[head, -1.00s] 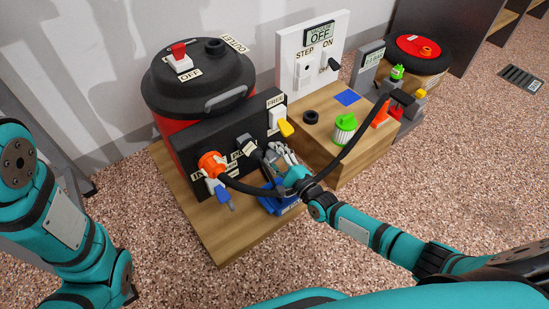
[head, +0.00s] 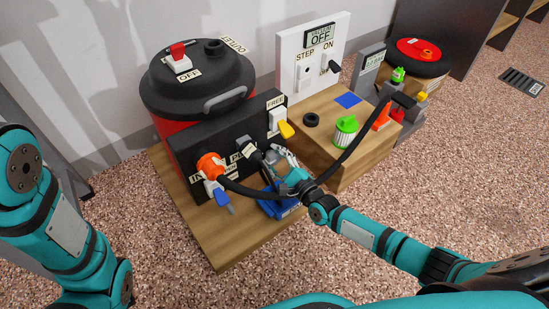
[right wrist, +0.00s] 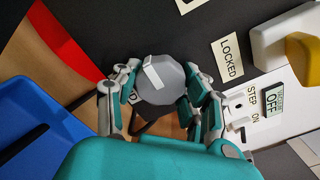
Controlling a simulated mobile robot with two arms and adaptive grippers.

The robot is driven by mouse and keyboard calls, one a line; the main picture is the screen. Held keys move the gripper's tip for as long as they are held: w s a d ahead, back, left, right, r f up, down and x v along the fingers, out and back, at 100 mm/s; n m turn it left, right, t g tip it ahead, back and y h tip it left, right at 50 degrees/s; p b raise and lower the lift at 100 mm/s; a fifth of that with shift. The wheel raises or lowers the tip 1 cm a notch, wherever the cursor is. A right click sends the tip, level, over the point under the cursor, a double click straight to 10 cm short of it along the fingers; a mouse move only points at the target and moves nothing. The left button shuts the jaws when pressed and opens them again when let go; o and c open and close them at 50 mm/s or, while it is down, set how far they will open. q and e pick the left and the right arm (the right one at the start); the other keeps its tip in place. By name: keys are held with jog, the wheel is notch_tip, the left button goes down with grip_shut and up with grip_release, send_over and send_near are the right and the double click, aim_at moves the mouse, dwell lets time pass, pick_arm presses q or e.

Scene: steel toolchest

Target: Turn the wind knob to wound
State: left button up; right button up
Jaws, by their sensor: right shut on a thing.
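The wind knob (right wrist: 163,82) is a grey faceted knob with a pale pointer bar, on the black panel (head: 188,150). In the head view my right gripper (head: 281,160) is at the front of the panel and hides the knob. My left arm shows at the left of the head view; its gripper is out of frame.
An orange connector (head: 210,166) with a black hose (head: 349,152) sits left of my gripper; the hose passes close to my wrist. A yellow lever (head: 286,129), a blue lever (head: 222,197) and a blue tray (head: 280,208) are nearby. A red-and-black vacuum (head: 202,75) stands behind.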

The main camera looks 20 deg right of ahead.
jog(key=o, duration=1.2)
jog(key=shift+s, duration=0.3)
jog(key=v, duration=1.1)
jog(key=shift+s+d, duration=0.15)
jog(key=shift+s, duration=0.1)
